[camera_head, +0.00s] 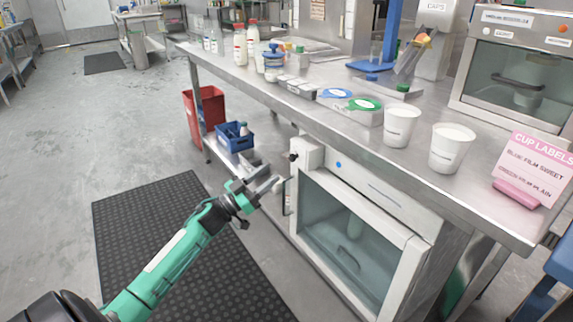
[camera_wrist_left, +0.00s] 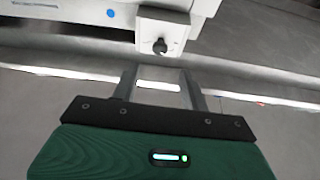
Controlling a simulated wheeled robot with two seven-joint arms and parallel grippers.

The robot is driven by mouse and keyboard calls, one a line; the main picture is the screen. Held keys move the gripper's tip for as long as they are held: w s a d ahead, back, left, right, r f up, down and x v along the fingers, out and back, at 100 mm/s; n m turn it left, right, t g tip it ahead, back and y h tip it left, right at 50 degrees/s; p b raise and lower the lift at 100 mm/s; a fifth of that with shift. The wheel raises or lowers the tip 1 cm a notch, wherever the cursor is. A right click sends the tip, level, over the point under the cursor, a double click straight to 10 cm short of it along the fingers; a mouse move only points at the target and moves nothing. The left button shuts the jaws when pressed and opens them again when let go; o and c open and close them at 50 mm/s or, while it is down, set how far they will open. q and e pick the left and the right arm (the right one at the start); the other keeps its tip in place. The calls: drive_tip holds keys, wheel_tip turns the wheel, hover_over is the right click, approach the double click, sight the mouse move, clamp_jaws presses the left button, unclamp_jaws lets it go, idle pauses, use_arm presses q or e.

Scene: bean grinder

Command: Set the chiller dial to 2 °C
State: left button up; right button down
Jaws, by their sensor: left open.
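The chiller (camera_head: 350,235) is a white-framed cabinet with a glass door under the steel bench. A white control box (camera_head: 307,153) sits at its upper left corner, with a small dark dial (camera_head: 293,157) on its face. In the left wrist view the dial (camera_wrist_left: 160,46) is a dark knob on the white box (camera_wrist_left: 162,30), ahead of the fingers. My left gripper (camera_head: 276,183) is open and empty, just below and left of the dial, apart from it. It also shows in the left wrist view (camera_wrist_left: 160,82). No temperature marks are readable. My right gripper is not in view.
The steel bench (camera_head: 330,115) overhangs the chiller, with white cups (camera_head: 401,126), bottles and lids on top. A blue crate (camera_head: 234,137) and a red bin (camera_head: 204,109) stand left of the chiller. A black mat (camera_head: 180,235) lies on the floor.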

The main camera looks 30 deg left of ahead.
sight(290, 158)
use_arm(q)
drive_tip(key=b+x, duration=0.1)
drive_tip(key=x, duration=0.7)
drive_tip(key=shift+b, duration=0.3)
drive_tip(key=shift+s, duration=0.1)
clamp_jaws()
